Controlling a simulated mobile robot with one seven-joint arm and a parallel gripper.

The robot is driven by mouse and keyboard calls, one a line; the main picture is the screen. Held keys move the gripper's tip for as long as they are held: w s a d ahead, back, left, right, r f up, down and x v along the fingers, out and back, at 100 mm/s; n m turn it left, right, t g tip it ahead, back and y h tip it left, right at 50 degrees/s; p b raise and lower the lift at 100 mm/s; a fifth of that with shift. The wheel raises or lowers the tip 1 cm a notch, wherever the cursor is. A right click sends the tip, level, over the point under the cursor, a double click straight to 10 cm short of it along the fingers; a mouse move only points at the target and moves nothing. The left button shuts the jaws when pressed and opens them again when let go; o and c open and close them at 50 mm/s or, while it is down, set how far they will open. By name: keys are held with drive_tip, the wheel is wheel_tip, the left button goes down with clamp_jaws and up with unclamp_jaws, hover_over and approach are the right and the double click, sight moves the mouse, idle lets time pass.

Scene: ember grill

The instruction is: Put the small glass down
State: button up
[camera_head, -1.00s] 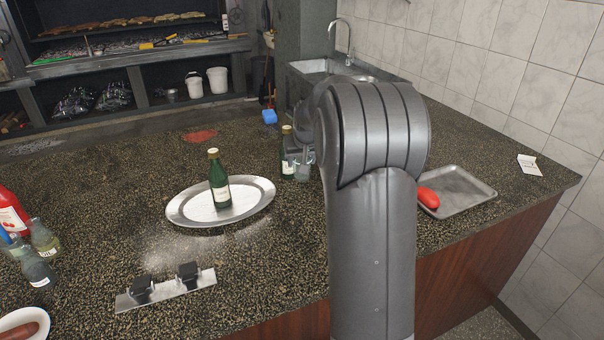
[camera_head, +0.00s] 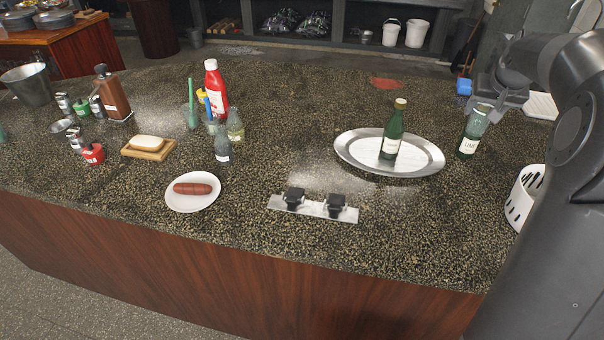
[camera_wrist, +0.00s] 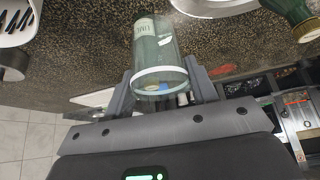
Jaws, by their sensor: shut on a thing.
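The small glass (camera_wrist: 165,58) is clear and sits between the two fingers of my gripper (camera_wrist: 161,85) in the wrist view. In the head view my gripper (camera_head: 486,98) is at the right, above the counter. There the glass overlaps a green bottle labelled LIME (camera_head: 468,146), so its outline is hard to make out. The label also shows through or beyond the glass in the wrist view. I cannot tell whether the glass touches the bottle or the counter.
An oval metal platter (camera_head: 352,152) with a green bottle (camera_head: 392,135) stands left of my gripper. A white slotted holder (camera_head: 522,198) is near my arm. A metal plate with two black knobs (camera_head: 313,208) lies in front. The speckled counter (camera_head: 420,225) is clear before the platter.

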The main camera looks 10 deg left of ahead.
drive_tip(key=s+a+n+g+y, duration=0.15)
drive_tip(key=s+a+n, duration=0.3)
drive_tip(key=a, duration=1.05)
drive_tip(key=s+a+n+g+y, duration=0.1)
drive_tip(key=s+a+n+y, duration=0.35)
drive_tip(key=a, duration=1.05)
drive_tip(key=s+a+n+g, duration=0.25)
drive_tip(key=a+n, duration=0.45)
drive_tip(key=a, duration=0.7)
drive_tip(key=shift+m+t, duration=0.3)
drive_tip(key=shift+t, duration=0.1)
drive_tip(key=shift+s+a+f, duration=0.2)
drive_tip(key=shift+a+f, duration=1.7)
drive_tip(key=shift+f, duration=0.7)
drive_tip(key=shift+s+a+f, duration=0.2)
drive_tip(key=shift+a+f, duration=1.75)
drive_tip(key=shift+f, duration=0.7)
drive_tip(key=shift+s+a+f, duration=0.2)
drive_tip(key=shift+a+f, duration=1.7)
drive_tip(key=shift+f, duration=0.7)
